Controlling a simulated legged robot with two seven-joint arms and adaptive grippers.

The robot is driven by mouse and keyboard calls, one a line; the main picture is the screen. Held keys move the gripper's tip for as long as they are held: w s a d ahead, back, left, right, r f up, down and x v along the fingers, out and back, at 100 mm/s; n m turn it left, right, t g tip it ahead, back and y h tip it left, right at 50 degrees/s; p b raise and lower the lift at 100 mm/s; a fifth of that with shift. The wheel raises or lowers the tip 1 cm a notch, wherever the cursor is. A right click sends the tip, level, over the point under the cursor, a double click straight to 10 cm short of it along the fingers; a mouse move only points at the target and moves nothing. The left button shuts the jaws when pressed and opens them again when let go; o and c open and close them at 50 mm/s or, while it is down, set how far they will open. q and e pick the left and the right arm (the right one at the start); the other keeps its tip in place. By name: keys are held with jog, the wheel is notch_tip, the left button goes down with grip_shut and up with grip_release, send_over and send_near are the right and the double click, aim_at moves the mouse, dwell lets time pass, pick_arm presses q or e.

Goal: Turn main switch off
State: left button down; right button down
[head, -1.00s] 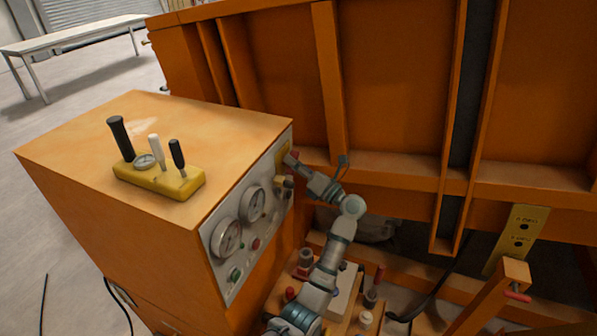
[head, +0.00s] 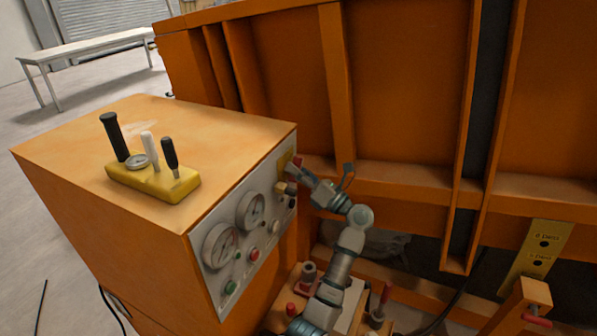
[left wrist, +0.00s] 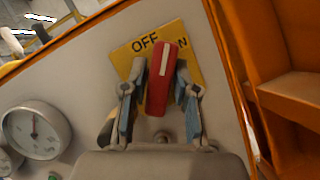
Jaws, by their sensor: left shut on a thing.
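The main switch is a red handle with a white stripe (left wrist: 163,80) on a yellow plate (left wrist: 128,60) marked OFF at left and ON at right. The handle points up and leans slightly right, its tip between the two words and covering part of ON. My left gripper (left wrist: 160,92) is shut on the handle, one finger on each side. In the head view my left gripper (head: 298,170) is at the upper right end of the grey control panel (head: 222,283), and the handle is small there. My right gripper is not in view.
The panel also carries round gauges (head: 221,246) and buttons. The orange cabinet has a yellow lever block (head: 152,182) on top. The tall orange sandbed wall (head: 405,90) stands close behind my gripper. Fittings with red parts (head: 308,274) lie below my arm.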

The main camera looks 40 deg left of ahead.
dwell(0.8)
pick_arm(q)
jog(key=c, duration=1.2)
grip_release()
jog(key=shift+w+r, duration=0.1)
jog(key=shift+o, duration=1)
jog(key=shift+a, duration=0.15)
jog(key=v, duration=1.2)
jog(key=shift+f, duration=0.25)
jog(key=shift+w, duration=0.15)
